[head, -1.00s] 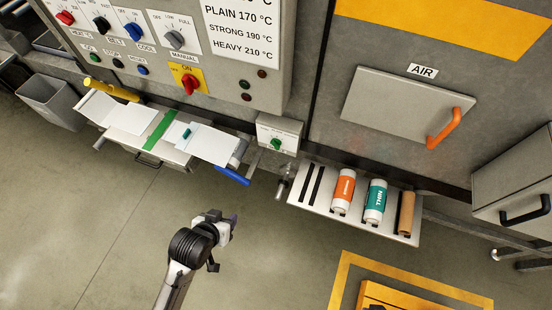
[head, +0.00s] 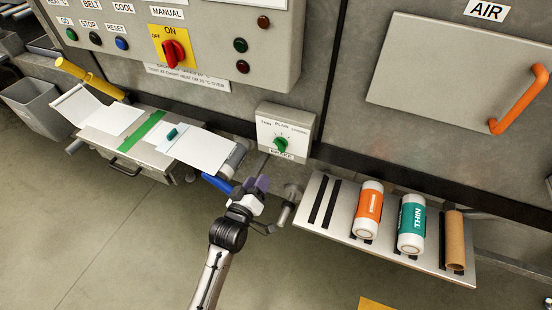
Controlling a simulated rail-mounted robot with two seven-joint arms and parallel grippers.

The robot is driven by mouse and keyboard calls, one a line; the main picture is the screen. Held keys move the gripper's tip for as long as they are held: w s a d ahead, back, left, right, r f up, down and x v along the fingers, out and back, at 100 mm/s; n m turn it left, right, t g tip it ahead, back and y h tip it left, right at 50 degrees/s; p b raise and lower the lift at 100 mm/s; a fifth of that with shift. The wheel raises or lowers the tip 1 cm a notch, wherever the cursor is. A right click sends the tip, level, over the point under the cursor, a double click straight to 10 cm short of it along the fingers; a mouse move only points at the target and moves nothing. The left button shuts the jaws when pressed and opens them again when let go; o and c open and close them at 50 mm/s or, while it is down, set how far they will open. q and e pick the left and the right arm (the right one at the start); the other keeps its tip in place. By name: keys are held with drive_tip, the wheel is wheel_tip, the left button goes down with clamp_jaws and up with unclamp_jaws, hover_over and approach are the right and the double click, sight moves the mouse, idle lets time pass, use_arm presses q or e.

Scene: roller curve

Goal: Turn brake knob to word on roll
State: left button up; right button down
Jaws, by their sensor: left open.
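The brake knob (head: 281,146) is green and sits on a small light box (head: 286,128) on the machine front. Its dial reads THIN, PLAIN and STRONG, with a BRAKE label below; I cannot tell exactly where the knob points. An orange roll (head: 368,212) and a teal roll (head: 411,226) with the word THIN lie on the shelf to the right. My left gripper (head: 257,187) is open and empty, below and left of the knob, apart from it. My right gripper does not show.
A slotted shelf (head: 321,235) also bears a brown cardboard tube (head: 455,242). A blue handle (head: 216,184) and a grey spindle (head: 287,205) are close to my left gripper. A red ON/OFF switch (head: 174,53) is on the panel above. Floor at lower left is clear.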

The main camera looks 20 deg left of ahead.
sight(277, 147)
use_arm(q)
drive_tip(key=w+b, duration=0.2)
drive_tip(key=w, duration=0.5)
drive_tip(key=w+b, duration=0.2)
drive_tip(key=w, duration=0.5)
drive_tip(key=shift+d+f, duration=0.1)
drive_tip(key=shift+d, duration=0.1)
clamp_jaws()
